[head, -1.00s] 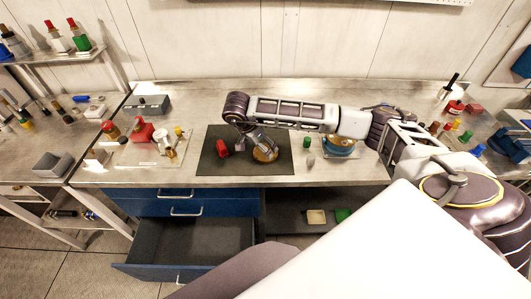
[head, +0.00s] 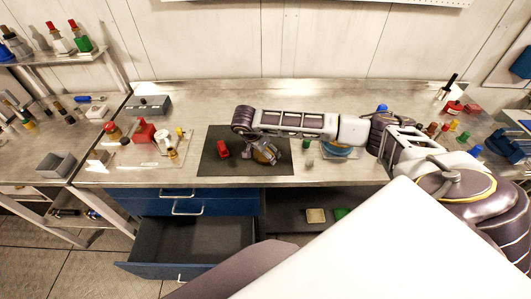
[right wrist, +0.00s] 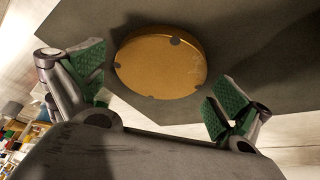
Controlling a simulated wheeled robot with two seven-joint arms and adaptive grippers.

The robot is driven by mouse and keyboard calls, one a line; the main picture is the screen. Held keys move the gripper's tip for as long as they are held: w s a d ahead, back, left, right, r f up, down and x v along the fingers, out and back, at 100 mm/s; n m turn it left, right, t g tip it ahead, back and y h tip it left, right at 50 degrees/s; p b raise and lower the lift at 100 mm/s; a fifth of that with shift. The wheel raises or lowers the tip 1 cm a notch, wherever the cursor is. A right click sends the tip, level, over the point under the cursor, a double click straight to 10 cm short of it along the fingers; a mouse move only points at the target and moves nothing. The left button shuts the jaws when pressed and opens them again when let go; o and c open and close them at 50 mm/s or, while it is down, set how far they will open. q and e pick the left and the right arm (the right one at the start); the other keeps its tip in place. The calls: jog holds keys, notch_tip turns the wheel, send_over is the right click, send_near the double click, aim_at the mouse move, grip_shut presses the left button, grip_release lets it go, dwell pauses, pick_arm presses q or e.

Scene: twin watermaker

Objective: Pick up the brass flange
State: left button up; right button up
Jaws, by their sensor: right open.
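The brass flange (right wrist: 160,62) is a round golden disc with dark holes near its rim. It lies on the dark mat (head: 215,168) on the workbench, and part of it (head: 262,156) shows under my right gripper in the head view. My right gripper (head: 265,155) is open above the flange. In the right wrist view its green-padded fingers (right wrist: 158,82) are spread on either side of the flange, with no clear contact. My left gripper is not in view.
A red object (head: 223,149) lies on the mat left of the flange. A tray (head: 150,152) with red and brass parts is further left, and a blue round part (head: 336,152) is to the right, beneath my arm. A lower drawer (head: 195,240) stands open below the bench.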

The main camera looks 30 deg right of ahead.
dwell(0.4)
jog(key=c, duration=1.8)
jog(key=shift+c, duration=0.6)
jog(key=shift+w+r, duration=0.1)
jog(key=shift+r, duration=0.15)
notch_tip(320, 180, up, 10)
jog(key=b, duration=0.2)
jog(key=shift+f, duration=0.2)
